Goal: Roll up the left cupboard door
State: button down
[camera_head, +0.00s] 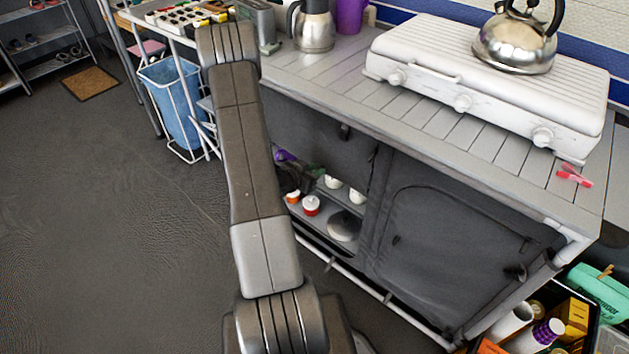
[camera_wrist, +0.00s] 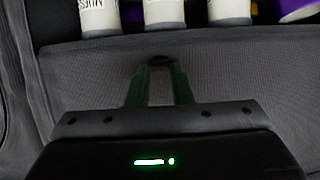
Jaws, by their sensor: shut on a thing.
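The left cupboard door (camera_head: 318,138) is a dark grey fabric flap under the counter. Its cloth covers the upper part of the left opening, and the lower part stands open. In the wrist view the grey cloth (camera_wrist: 235,75) spans the picture below a row of containers. In the head view my gripper (camera_head: 294,178) is dark and partly hidden behind my arm, at the left of the opening.
Shelves in the opening hold a red jar (camera_head: 311,205), white-topped containers and a grey lidded pot (camera_head: 344,226). The right cupboard door (camera_head: 450,240) is closed. A stove (camera_head: 485,90) with a kettle (camera_head: 517,40) stands above. Floor at left is clear beyond a blue bin (camera_head: 172,95).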

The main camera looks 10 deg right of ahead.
notch_tip(320, 180, up, 18)
jog(key=p, duration=0.9)
jog(key=shift+f+p, duration=0.25)
jog(key=shift+p, duration=0.1)
jog(key=shift+w+r, duration=0.1)
jog(key=shift+r, duration=0.05)
jog(key=c, duration=1.3)
grip_release()
jog(key=v, duration=1.3)
jog(key=shift+s+a, duration=0.25)
jog(key=shift+s, duration=0.1)
